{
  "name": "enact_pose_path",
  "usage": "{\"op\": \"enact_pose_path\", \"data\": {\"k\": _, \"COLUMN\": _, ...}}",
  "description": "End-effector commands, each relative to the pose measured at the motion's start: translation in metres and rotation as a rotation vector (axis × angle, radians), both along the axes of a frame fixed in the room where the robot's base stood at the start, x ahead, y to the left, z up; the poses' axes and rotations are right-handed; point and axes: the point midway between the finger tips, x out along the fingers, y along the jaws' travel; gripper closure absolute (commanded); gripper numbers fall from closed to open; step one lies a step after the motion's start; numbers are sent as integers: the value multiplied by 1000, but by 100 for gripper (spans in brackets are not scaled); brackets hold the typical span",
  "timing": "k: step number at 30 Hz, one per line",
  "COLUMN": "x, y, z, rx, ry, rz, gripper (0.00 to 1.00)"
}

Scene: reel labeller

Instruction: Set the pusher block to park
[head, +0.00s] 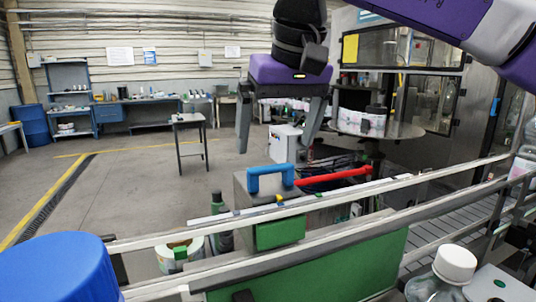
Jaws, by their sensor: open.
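A red bar (335,176) reaches right from near the handle. My gripper (276,146) hangs above and behind the handle, purple and black, its two grey fingers spread wide with nothing between them. It looks clear of the handle. No readable park mark shows, and the block's lower part is hidden by the rail.
Metal guide rails (340,232) cross the foreground, with green panels below. A blue cap (60,268) fills the lower left and a white-capped bottle (450,268) stands lower right. A label reel (180,255) sits below the rails. A round table (385,130) stands behind. Floor at left is open.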

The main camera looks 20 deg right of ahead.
Motion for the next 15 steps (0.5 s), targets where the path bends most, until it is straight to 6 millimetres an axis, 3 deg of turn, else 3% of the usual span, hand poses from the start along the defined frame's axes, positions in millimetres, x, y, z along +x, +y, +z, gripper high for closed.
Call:
{"op": "enact_pose_path", "data": {"k": 7, "x": 14, "y": 0, "z": -34, "rx": 1, "ry": 2, "rz": 0, "gripper": 0}}
{"op": "enact_pose_path", "data": {"k": 15, "x": 19, "y": 1, "z": -46, "rx": 1, "ry": -1, "rz": 1, "gripper": 0}}
